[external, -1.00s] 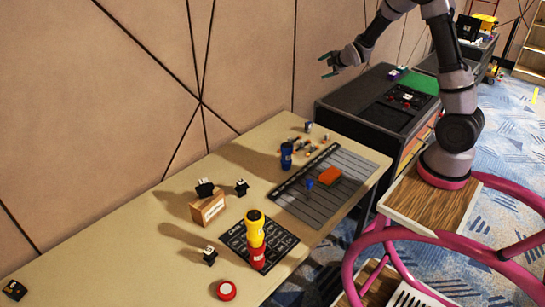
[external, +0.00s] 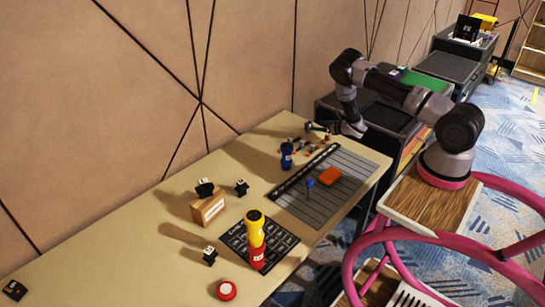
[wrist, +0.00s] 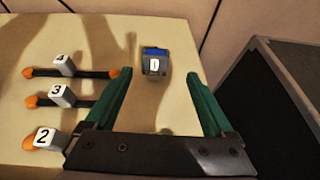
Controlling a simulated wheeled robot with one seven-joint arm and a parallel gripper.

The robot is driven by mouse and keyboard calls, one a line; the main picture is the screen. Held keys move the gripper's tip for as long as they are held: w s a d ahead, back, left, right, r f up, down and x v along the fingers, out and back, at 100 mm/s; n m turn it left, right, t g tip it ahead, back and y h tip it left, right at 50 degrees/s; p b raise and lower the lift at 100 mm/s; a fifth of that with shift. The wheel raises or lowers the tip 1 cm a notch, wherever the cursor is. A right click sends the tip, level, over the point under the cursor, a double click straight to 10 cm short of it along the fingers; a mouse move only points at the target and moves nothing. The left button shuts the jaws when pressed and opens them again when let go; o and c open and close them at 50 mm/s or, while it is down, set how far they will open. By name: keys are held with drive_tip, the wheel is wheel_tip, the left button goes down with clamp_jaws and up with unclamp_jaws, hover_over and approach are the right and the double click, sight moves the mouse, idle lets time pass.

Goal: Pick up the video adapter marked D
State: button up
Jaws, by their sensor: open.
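The video adapter marked D (wrist: 155,65) shows in the wrist view as a small grey block with a blue end and a white D label. It sits on the beige table, just beyond my gripper and between the lines of its two fingers. My gripper (wrist: 160,78) is open, with its green fingers apart and nothing held.
White blocks marked 3 (wrist: 63,95) and 2 (wrist: 45,138), and another, sit by orange-tipped dark rods left of my gripper. A dark cabinet (wrist: 265,110) stands to the right.

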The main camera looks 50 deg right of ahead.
sight(311, 125)
drive_tip(key=x, duration=0.4)
drive_tip(key=shift+w+f, duration=0.1)
drive_tip(key=shift+w, duration=0.25)
drive_tip(key=shift+a+x, duration=0.2)
drive_tip(key=shift+x, duration=1.15)
drive_tip(key=shift+a+x, duration=0.25)
drive_tip(key=shift+x, duration=1.15)
clamp_jaws()
